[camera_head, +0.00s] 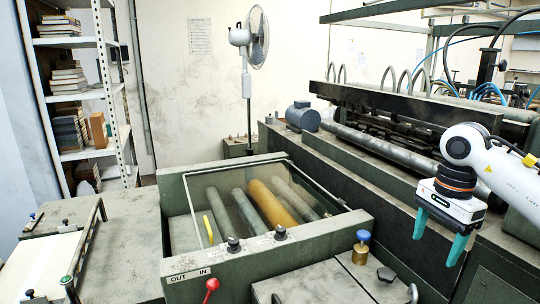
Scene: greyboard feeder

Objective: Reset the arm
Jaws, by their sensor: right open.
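My right arm (500,172) comes in from the right edge, white with a black and orange wrist ring. My right gripper (438,236) hangs from it with two teal fingers pointing down and apart. It is open with nothing between the fingers, above the right part of the machine. My left arm and gripper do not show.
The green feeder machine has a clear-covered roller box (268,206) with grey and orange rollers. A red-knobbed lever (211,284) and a blue-capped brass fitting (362,247) stand up in front. A shelf (80,95) and fan (250,42) are behind.

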